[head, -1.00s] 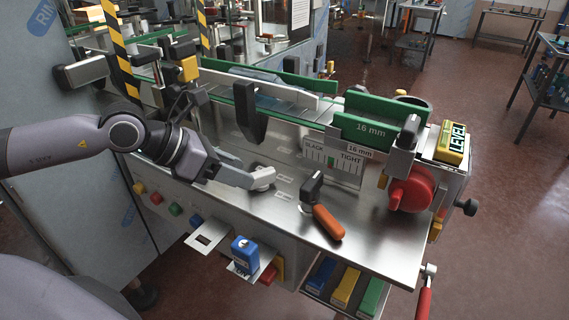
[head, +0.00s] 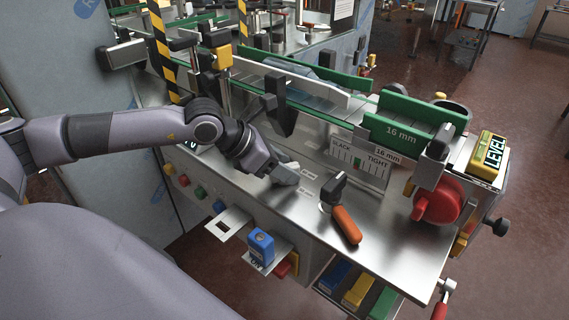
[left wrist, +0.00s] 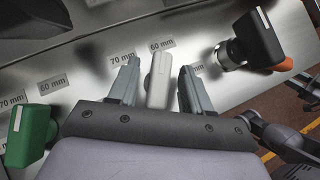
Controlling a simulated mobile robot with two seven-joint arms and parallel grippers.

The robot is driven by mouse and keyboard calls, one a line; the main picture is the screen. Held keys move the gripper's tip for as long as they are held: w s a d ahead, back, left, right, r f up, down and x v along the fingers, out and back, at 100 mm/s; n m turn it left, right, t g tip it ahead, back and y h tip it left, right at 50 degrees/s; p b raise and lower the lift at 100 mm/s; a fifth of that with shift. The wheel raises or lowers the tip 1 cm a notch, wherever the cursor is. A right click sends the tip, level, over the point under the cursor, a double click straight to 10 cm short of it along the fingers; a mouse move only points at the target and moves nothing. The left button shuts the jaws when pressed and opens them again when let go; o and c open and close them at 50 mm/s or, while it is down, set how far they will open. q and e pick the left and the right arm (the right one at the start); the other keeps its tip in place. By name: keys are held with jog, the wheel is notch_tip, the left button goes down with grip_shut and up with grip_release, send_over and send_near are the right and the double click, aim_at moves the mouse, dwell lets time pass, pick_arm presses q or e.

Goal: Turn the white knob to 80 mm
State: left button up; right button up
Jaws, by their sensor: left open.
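The white knob (left wrist: 158,82) stands between the two fingers of my left gripper (left wrist: 156,90) in the left wrist view. The fingers are open, one on each side, with a visible gap to the knob. The knob's long side points up toward the 60 mm label (left wrist: 161,45). A 70 mm label (left wrist: 122,57) lies to its upper left, and another label at right is partly hidden by a finger. No 80 mm label is readable. In the head view my left gripper (head: 285,174) is low over the steel panel and mostly hides the knob. My right gripper is not in view.
A green knob (left wrist: 30,135) shows at left in the wrist view. A black bracket (head: 283,118) rises behind the gripper. A red knob (head: 437,201) is farther right. Front steel panel is otherwise clear.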

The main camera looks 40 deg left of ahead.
pick_arm(q)
jog(key=shift+w+d+f, duration=0.1)
jog(key=shift+w+f, duration=0.05)
jog(key=shift+f, duration=0.05)
grip_shut()
